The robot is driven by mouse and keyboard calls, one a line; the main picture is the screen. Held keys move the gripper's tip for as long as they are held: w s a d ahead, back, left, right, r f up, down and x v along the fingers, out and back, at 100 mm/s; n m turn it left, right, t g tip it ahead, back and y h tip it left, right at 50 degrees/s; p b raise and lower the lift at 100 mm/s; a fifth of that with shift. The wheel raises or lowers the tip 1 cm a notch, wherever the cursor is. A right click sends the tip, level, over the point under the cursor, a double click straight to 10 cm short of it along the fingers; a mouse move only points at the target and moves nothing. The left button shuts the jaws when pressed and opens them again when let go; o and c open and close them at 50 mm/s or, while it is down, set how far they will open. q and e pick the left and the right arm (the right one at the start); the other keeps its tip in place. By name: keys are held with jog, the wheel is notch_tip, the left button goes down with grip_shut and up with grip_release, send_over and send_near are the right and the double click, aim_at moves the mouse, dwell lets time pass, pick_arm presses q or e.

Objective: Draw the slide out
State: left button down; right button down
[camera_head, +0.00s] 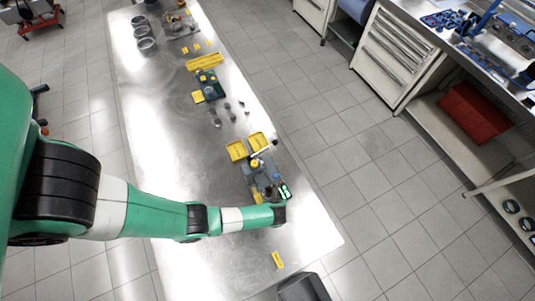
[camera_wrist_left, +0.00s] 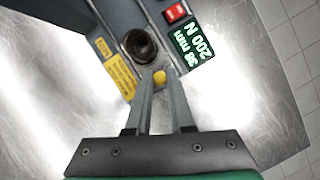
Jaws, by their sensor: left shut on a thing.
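A grey device (camera_head: 250,168) stands on the metal bench, partly hidden behind my left arm. In the left wrist view it is a grey block (camera_wrist_left: 105,50) with a yellow label, a dark round part (camera_wrist_left: 140,46), a red switch (camera_wrist_left: 175,12) and a green-lit display (camera_wrist_left: 193,44) reading "38 mm 200 N". My left gripper (camera_wrist_left: 160,84) has its fingertips shut on a small yellow knob (camera_wrist_left: 160,76) at the device's near edge. Whether the knob belongs to the slide cannot be told. My right gripper is not in view.
Two yellow trays (camera_head: 237,151) lie just beyond the device. A yellow piece (camera_head: 278,260) lies on the near bench. Small dark parts (camera_head: 229,105), a green tray (camera_head: 210,87) and grey rings (camera_head: 146,46) stand farther along. The bench's left side is clear.

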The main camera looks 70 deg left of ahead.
pick_arm(q)
jog(key=shift+d, duration=0.1)
jog(key=c, duration=0.8)
grip_release()
jog(key=shift+d, duration=0.1)
jog(key=shift+r, duration=0.1)
jog(key=shift+d+r+p, duration=0.15)
jog(key=shift+r+p, duration=0.15)
jog(key=shift+r, duration=0.05)
jog(key=p+v, duration=0.3)
jog(key=v, duration=0.7)
jog(key=shift+d+r, duration=0.1)
jog(key=shift+r, duration=0.2)
